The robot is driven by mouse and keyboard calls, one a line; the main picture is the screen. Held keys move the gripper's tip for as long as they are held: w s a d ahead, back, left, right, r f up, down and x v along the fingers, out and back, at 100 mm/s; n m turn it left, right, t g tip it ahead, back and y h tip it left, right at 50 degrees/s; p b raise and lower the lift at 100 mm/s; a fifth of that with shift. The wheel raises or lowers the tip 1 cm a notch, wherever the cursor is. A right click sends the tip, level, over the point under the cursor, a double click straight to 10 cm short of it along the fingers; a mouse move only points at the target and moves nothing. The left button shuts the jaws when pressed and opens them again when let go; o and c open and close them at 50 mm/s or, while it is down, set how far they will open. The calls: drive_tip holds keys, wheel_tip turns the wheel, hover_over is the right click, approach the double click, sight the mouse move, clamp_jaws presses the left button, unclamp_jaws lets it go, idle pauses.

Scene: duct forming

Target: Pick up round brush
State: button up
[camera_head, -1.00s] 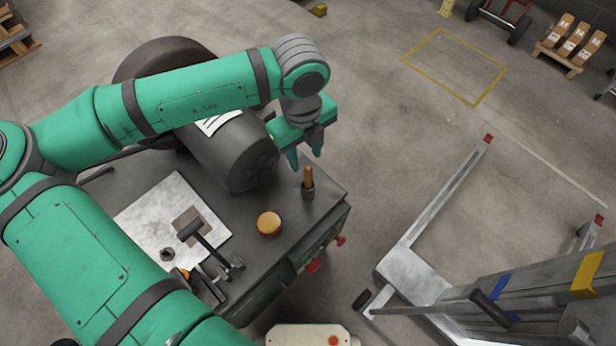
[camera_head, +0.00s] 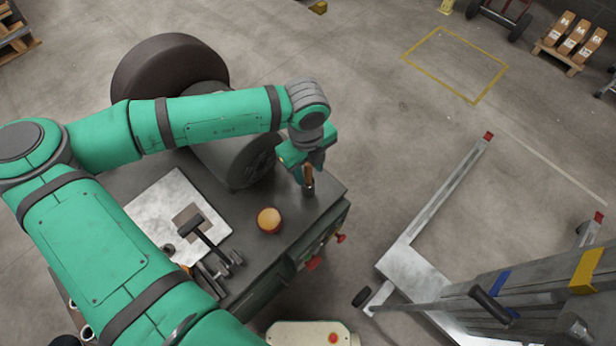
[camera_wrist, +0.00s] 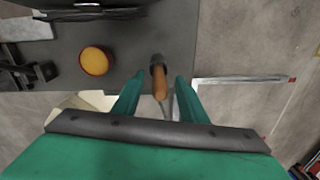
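The round brush (camera_head: 308,174) stands upright near the right corner of the dark bench top, with an orange-brown handle and a dark lower end. It also shows in the wrist view (camera_wrist: 159,82). My gripper (camera_head: 301,175) is at the brush handle, pointing down. In the wrist view my gripper (camera_wrist: 160,78) is open, with one green finger on each side of the handle. A gap shows between the handle and each finger there, so the fingers do not appear closed on it.
A round orange-topped tin (camera_head: 269,220) stands left of the brush. A large dark cylinder (camera_head: 240,155) lies behind it. A light plate (camera_head: 160,215) and a black hammer-like tool (camera_head: 205,236) are further left. A metal lift frame (camera_head: 420,240) stands on the floor at right.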

drive_tip(key=shift+c, duration=0.6)
clamp_jaws()
